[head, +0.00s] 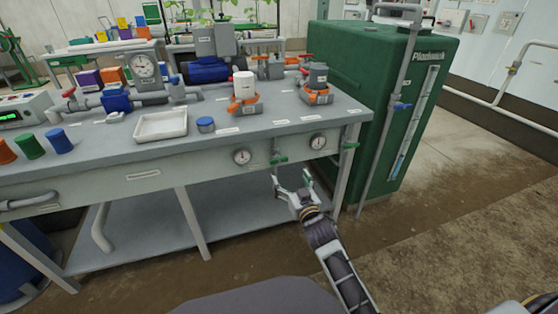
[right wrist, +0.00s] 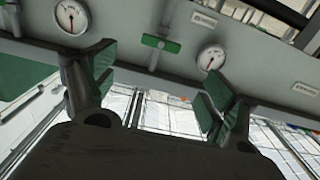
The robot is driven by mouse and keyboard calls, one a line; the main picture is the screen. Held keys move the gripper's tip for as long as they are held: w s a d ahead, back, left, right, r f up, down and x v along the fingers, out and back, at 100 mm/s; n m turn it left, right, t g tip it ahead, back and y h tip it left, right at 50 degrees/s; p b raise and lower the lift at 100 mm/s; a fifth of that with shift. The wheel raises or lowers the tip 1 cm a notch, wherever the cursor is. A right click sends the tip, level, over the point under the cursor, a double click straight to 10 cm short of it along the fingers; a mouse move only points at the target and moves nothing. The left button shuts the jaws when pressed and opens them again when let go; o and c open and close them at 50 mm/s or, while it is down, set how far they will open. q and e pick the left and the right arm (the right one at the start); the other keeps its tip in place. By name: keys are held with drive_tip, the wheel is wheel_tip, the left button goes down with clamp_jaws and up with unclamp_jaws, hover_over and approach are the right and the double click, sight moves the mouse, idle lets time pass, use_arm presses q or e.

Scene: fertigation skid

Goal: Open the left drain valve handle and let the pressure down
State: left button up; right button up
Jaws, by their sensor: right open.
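The left drain valve handle (head: 279,160) is a small green bar on the front panel, between two round gauges. It lies crosswise to its short pipe, and the right wrist view shows the same green handle (right wrist: 160,43). A second green handle (head: 350,146) is at the panel's right end. My right gripper (head: 291,179) is open and empty just below the left handle. In the right wrist view its fingers (right wrist: 160,86) stand wide apart, with the handle beyond the gap, apparently not touched. My left gripper is not in view.
The left gauge (head: 241,156) and right gauge (head: 318,141) flank the handle; their readings are too small to tell. Pumps and a white tray (head: 161,125) stand on the bench above. A green tank (head: 380,80) stands at the right. The floor in front is clear.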

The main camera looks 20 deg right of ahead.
sight(279, 160)
drive_tip(key=shift+w+a+b, duration=0.15)
drive_tip(key=shift+w+b, duration=1.15)
drive_tip(key=shift+w, duration=2.7)
drive_tip(key=shift+w+b, duration=0.9)
drive_tip(key=shift+w, duration=1.5)
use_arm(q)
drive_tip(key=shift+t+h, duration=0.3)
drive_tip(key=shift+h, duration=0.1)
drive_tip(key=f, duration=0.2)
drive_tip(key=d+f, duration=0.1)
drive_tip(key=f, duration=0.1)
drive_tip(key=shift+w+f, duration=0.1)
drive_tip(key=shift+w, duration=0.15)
use_arm(e)
drive_tip(key=shift+w+a, duration=0.1)
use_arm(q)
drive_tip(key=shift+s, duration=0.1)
